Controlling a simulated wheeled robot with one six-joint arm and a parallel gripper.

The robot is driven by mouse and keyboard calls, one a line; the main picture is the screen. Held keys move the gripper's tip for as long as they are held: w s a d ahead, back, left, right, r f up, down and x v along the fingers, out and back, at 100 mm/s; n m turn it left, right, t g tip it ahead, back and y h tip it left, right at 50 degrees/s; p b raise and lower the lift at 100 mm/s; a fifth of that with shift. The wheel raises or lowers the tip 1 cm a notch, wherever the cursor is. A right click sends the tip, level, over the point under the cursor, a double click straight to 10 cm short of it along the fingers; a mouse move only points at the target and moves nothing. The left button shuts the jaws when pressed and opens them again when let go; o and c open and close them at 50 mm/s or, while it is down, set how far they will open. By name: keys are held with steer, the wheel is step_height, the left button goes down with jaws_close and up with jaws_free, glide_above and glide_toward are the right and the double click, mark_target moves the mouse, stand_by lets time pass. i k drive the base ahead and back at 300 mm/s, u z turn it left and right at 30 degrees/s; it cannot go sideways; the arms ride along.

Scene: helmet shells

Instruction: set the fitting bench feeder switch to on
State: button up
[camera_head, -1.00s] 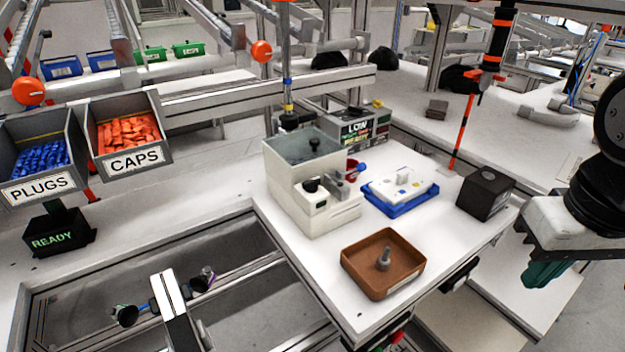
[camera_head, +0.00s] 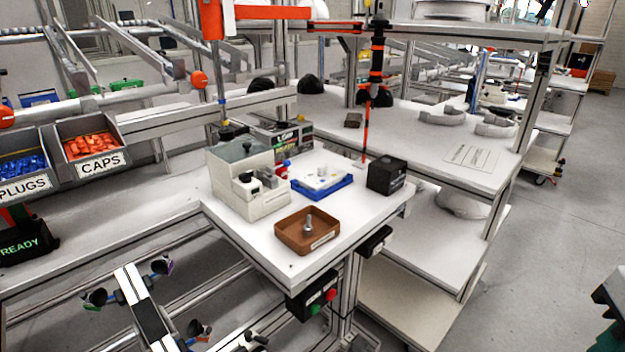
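The feeder (camera_head: 240,200) is a beige box with a clear-topped hopper, standing on the left of the small white fitting bench (camera_head: 280,262). A black knob (camera_head: 246,177) sits on its lower front block, with a small dark part beside it; the switch and its setting are too small to make out. A dark control box (camera_head: 305,304) with a red and a green button hangs under the bench's front edge. Part of what looks like my gripper (camera_head: 608,312) shows at the lower right edge, far from the feeder; its fingers are mostly cut off by the frame.
On the bench are a brown tray (camera_head: 292,246) with a metal peg, a blue tray (camera_head: 322,192) bearing a white part, and a black box (camera_head: 386,176). Bins of caps (camera_head: 90,150) and plugs (camera_head: 22,178) stand left. Open floor (camera_head: 560,220) lies right.

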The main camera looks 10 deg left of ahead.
mark_target(245, 177)
steer(key=z, duration=0.25)
steer(key=k, duration=0.25)
steer(key=u, duration=0.9)
steer(key=i, duration=1.15)
steer(key=u, duration=0.15)
